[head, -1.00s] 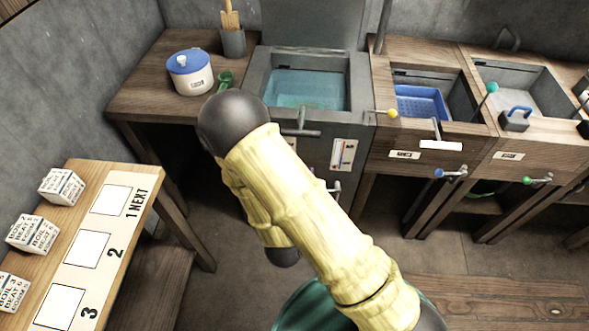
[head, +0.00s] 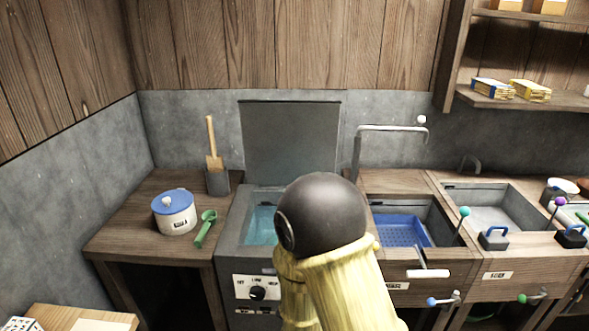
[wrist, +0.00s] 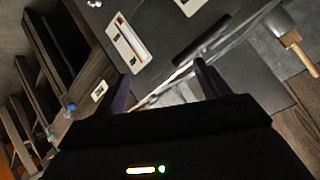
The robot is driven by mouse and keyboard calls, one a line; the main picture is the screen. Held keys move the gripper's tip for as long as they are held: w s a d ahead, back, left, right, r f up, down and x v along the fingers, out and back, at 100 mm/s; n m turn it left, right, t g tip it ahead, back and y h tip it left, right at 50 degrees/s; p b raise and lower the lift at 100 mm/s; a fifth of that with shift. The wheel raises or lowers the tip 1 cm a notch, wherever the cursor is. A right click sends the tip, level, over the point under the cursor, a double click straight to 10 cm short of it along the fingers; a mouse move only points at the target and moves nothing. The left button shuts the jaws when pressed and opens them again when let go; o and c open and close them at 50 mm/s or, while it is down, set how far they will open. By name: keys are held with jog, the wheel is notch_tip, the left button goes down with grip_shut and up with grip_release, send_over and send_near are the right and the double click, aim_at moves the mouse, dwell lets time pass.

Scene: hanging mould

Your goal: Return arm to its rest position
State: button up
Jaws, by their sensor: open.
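My own arm, pale yellow with a dark round joint, rises from the bottom middle of the head view and covers part of the vat's front. My gripper (wrist: 162,85) shows only in the wrist view, where its two dark fingers stand apart with nothing between them. Beyond the fingers is a grey surface with a dark bar handle (wrist: 201,40) and a light rod. I cannot tell how far the fingers are from the handle. The gripper is hidden in the head view.
A water-filled vat (head: 232,225) with its lid (head: 290,140) raised stands at the back. Left of it are a blue-lidded pot (head: 174,212), a green scoop (head: 205,228) and a spatula in a holder (head: 217,182). Right are a blue basket (head: 400,231), a grey basin (head: 490,212) and protruding levers.

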jog(key=s+d+r+n+g, duration=0.7)
jog(key=s+d+r+g, duration=0.15)
jog(key=s+d, duration=0.45)
jog(key=w+p+v, duration=0.3)
jog(key=p+v, duration=1)
jog(key=p, duration=0.1)
jog(key=shift+d+r+y, duration=0.3)
jog(key=shift+d+r, duration=0.15)
jog(key=shift+r, duration=0.2)
jog(key=shift+s+f, duration=0.1)
